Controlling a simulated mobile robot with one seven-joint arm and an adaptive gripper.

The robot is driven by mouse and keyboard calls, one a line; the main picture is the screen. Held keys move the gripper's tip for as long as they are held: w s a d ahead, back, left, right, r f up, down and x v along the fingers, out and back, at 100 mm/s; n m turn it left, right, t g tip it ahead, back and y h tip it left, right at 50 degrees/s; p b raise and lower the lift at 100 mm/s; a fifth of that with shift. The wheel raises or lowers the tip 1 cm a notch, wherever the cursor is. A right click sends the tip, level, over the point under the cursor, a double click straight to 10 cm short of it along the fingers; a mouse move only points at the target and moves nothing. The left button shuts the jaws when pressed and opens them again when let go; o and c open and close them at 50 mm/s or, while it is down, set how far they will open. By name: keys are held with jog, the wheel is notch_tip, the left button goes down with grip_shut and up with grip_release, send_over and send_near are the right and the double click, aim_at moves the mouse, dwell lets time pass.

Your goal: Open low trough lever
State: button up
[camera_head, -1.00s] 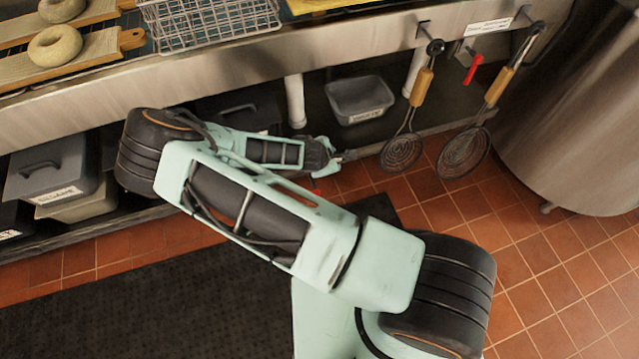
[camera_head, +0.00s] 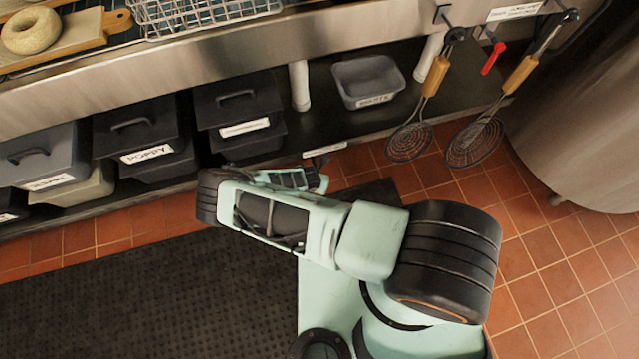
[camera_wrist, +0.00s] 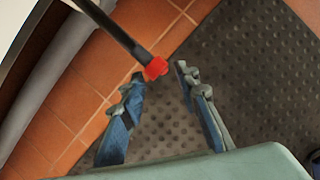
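In the wrist view a dark rod with a red tip (camera_wrist: 155,68), which looks like the low lever, slants down from the upper left. Its tip sits close to my gripper (camera_wrist: 160,72), roughly between the two fingertips in the picture. The fingers are apart and nothing is held. I cannot tell the depth between tip and fingers. In the head view my arm hides most of the gripper, and the low lever's red tip does not show. Another red lever (camera_head: 493,57) hangs under the counter edge, between the skimmers.
Two wood-handled skimmers (camera_head: 428,100) (camera_head: 495,110) hang from the counter. Lidded bins (camera_head: 138,135) and an open grey tub (camera_head: 367,82) stand on the low shelf. A large steel vessel (camera_head: 575,120) is at right. A dark mat (camera_head: 150,300) covers part of the tiled floor.

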jog(key=b+x, duration=0.1)
jog(key=x, duration=0.4)
grip_shut()
dwell(0.4)
